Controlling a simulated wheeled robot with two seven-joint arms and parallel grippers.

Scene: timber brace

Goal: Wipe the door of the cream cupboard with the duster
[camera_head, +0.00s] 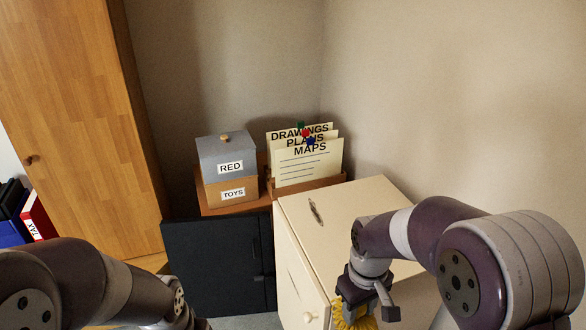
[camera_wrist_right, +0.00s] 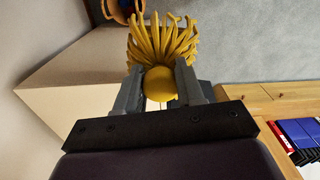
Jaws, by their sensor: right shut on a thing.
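The cream cupboard (camera_head: 345,205) stands right of centre in the head view. My right gripper (camera_head: 362,292) is near the cupboard's front edge, low in the picture. It is shut on the yellow duster (camera_head: 352,318), whose strands also show in the right wrist view (camera_wrist_right: 163,45), with its round yellow base between the two fingers. I cannot tell whether the strands touch the door. My left arm comes in at lower left; its gripper is out of the picture.
A dark cabinet (camera_head: 210,262) stands left of the cream cupboard. A tall wooden wardrobe (camera_head: 80,110) and binders (camera_head: 38,215) are at left. Walls close off the back and right.

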